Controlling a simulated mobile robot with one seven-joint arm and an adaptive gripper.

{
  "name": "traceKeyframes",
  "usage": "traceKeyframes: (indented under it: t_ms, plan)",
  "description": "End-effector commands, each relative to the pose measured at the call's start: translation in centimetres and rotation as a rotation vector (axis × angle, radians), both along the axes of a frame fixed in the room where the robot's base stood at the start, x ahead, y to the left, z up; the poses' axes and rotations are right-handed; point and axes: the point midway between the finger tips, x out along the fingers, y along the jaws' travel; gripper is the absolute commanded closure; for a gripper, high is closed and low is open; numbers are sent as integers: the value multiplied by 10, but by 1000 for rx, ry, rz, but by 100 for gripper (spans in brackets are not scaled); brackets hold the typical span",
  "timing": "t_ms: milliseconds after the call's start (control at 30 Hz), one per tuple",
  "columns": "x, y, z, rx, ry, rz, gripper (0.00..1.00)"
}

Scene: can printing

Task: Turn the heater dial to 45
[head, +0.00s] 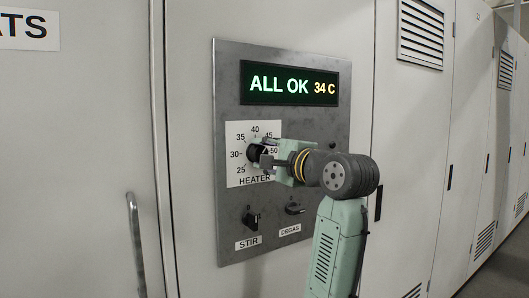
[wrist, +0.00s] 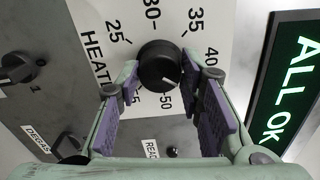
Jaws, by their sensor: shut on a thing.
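In the wrist view the dial (wrist: 158,62) sits between my fingertips. My gripper (wrist: 161,73) is shut on it, one finger at each side. In the head view my gripper (head: 268,156) reaches in from the right and covers part of the dial. A white mark on the knob points to the lower right in the wrist view, seemingly between 45 and 50. The 45 label is hidden there by a finger.
The display (head: 294,84) above reads "ALL OK 34 C". Below the dial are the STIR switch (head: 252,220) and the DEGAS knob (head: 295,209). A vertical handle (head: 136,245) stands out at the lower left. Vented cabinet doors (head: 421,90) run off to the right.

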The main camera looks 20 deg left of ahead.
Motion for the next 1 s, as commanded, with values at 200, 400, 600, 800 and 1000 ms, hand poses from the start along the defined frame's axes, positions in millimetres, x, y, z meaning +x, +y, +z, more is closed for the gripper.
traceKeyframes:
  t_ms: [200, 400, 600, 800, 1000]
  plan:
    - [0, 0, 0, 52, 68, 0, 94]
    - [0, 0, -1, 73, 95, -1, 94]
    - [0, 0, -1, 77, 100, -1, 94]
    - [0, 0, -1, 76, 99, -1, 94]
    - [0, 0, -1, 75, 98, -1, 54]
